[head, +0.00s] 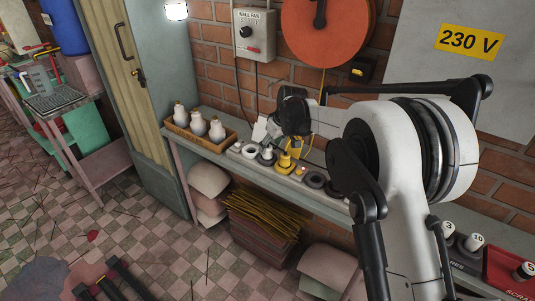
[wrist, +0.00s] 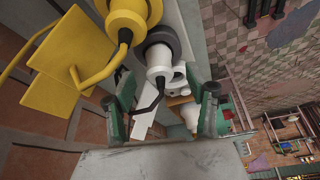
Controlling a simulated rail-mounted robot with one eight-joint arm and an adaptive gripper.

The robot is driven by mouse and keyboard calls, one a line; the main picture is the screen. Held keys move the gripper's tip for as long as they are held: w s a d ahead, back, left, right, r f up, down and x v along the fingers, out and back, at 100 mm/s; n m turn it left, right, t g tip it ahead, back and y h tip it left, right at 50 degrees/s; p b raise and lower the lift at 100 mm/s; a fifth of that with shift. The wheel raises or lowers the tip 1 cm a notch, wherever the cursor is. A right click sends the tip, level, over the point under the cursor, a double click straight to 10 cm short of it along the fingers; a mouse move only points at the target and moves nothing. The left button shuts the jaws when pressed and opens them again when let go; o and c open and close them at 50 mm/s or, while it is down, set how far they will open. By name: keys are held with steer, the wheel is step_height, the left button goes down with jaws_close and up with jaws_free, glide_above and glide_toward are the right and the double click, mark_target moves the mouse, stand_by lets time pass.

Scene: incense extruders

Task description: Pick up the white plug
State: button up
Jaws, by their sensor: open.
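A white-topped plug on a dark round base (head: 267,154) stands in the row of parts on the shelf, just left of a yellow plug (head: 285,160). In the wrist view the white-topped plug (wrist: 159,57) has a black hooked rod, and the yellow plug (wrist: 126,18) is beside it with yellow plates. A second, all-white round piece (head: 249,151) is left of the dark-based one; I cannot tell which is meant by the white plug. My gripper (wrist: 165,108) is open and empty, its fingers apart below the white-topped plug in the picture. In the head view its fingertips are hidden.
A wooden tray (head: 178,126) of white-topped bottles stands on the shelf to the left. Dark rings (head: 315,180) lie right of the yellow plug. A white plate (head: 259,131) is close behind the row. The brick wall (head: 222,60) bounds the shelf behind.

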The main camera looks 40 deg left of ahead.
mark_target(269, 148)
steer(key=shift+x, duration=2.2)
steer(key=shift+r, duration=0.1)
steer(key=c, duration=1.2)
